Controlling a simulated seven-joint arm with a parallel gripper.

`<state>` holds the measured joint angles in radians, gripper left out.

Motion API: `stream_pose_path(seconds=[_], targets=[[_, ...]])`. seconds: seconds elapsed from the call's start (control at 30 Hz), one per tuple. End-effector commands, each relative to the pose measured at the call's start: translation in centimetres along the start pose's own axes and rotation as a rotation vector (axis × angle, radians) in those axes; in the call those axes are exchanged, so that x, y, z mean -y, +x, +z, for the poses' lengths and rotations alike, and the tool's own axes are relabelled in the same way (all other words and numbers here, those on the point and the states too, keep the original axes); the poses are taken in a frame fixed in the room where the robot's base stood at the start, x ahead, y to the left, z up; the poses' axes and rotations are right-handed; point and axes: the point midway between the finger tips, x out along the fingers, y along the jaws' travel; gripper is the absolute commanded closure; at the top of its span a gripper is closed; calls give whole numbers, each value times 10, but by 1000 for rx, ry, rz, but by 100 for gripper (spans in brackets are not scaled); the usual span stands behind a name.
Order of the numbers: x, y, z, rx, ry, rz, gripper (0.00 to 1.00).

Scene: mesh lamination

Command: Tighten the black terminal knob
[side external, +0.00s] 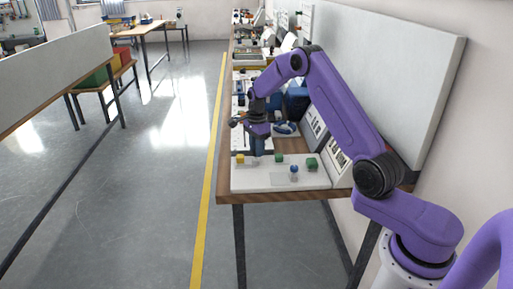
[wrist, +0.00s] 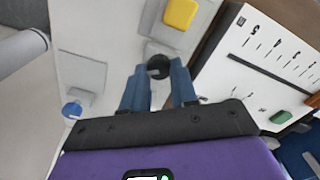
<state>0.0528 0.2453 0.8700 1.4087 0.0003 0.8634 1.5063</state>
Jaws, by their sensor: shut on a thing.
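The black terminal knob (wrist: 158,66) is a small round dark cap on a pale board (wrist: 95,30) in the wrist view. My gripper (wrist: 159,72) has its two blue fingers on either side of the knob, shut on it, and points down at the board. In the side external view my gripper (side external: 258,146) is low over the far left part of the white board (side external: 265,181). The knob is hidden behind the fingers there.
A yellow block (wrist: 180,14) is close to the knob. A blue round knob (wrist: 72,110) stands apart on the board.

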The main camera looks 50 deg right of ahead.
Motion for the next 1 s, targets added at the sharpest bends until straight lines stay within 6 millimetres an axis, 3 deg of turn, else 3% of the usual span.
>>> stream_pose_path(seconds=[1.0], targets=[[-3, -1, 2, 0, 965, -2, 100]])
